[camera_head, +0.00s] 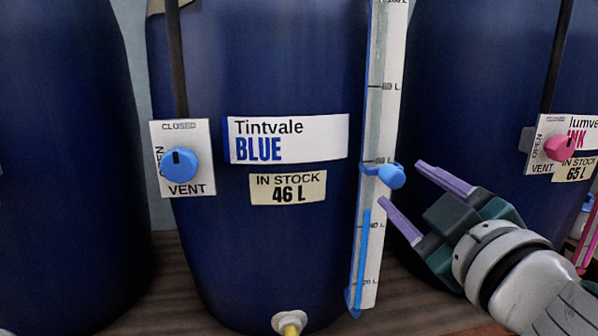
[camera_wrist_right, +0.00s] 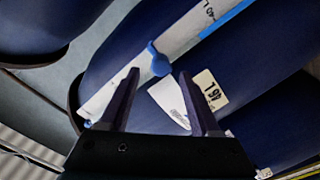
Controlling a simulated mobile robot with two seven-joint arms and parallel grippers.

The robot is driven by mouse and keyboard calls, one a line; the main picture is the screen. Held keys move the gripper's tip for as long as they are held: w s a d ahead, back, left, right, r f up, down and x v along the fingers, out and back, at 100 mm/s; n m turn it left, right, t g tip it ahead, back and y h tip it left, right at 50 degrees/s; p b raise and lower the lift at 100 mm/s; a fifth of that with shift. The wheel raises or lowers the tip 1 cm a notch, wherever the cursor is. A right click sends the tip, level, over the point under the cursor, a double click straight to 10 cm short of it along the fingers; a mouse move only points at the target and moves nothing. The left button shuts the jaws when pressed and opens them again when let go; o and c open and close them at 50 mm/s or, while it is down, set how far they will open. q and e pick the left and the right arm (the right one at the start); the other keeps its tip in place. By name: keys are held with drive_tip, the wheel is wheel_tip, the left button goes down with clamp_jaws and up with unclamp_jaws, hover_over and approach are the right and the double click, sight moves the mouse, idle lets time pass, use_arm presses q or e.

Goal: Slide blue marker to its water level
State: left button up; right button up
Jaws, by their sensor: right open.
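The blue marker (camera_head: 391,176) is a round knob on the white level scale (camera_head: 384,120) of the Tintvale BLUE vat (camera_head: 245,235). It sits near the 60 L mark. The light blue water column (camera_head: 361,245) ends below the marker, a little above the 40 L mark. My right gripper (camera_head: 401,183) is open, just right of the marker, its fingertips above and below the knob's height. In the right wrist view the marker (camera_wrist_right: 158,62) shows between and just beyond the open fingertips (camera_wrist_right: 159,74). Contact cannot be told. My left gripper is not in view.
A blue vent knob (camera_head: 180,163) is on the vat's left, beside a 46 L stock label (camera_head: 288,188). A tap (camera_head: 290,322) is at the bottom. Another vat with a pink vent knob (camera_head: 560,148) stands right; a dark vat (camera_head: 65,160) stands left.

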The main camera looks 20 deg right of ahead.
sight(397, 182)
drive_tip(key=shift+x, duration=2.35)
clamp_jaws()
drive_tip(key=shift+f, duration=0.1)
